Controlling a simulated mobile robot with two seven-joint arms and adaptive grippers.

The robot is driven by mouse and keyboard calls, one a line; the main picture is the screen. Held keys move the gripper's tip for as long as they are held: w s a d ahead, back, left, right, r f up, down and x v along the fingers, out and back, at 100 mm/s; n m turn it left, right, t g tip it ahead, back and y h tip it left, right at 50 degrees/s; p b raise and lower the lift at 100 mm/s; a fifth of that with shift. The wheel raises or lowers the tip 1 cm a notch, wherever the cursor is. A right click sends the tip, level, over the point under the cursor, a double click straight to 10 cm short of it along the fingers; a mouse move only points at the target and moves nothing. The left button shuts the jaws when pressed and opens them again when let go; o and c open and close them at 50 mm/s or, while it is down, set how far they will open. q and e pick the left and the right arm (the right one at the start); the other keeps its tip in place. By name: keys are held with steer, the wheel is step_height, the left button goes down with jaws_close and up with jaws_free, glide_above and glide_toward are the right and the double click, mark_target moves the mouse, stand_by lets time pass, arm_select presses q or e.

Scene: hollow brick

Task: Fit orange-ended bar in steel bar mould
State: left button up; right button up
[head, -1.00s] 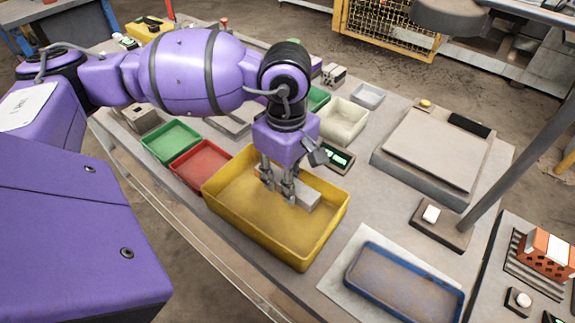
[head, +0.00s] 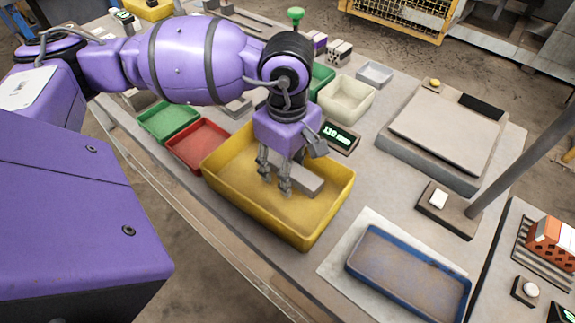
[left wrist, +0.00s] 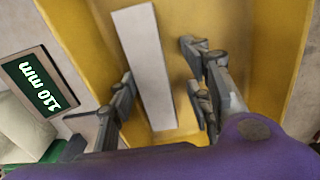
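A plain light grey bar (head: 300,178) lies in the yellow tray (head: 325,215). No orange end shows on it in the current views. My left gripper (head: 275,176) points down inside the tray at the bar. In the left wrist view the bar (left wrist: 146,60) runs between the two spread fingers of my left gripper (left wrist: 165,95), with a clear gap on its right side and a narrower one on its left. The gripper is open and holds nothing. I cannot pick out the steel bar mould with certainty. My right gripper is out of view.
A small display (head: 341,137) reading 110 mm stands beside the tray. Red (head: 200,146), green (head: 168,122) and cream (head: 346,98) trays stand around it. A blue tray (head: 408,275) lies at the front right, a flat grey slab (head: 447,130) behind. A slanted pole (head: 525,150) rises at right.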

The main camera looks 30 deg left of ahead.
arm_select(q)
steer(key=shift+r, duration=3.95)
steer(key=shift+s, duration=0.1)
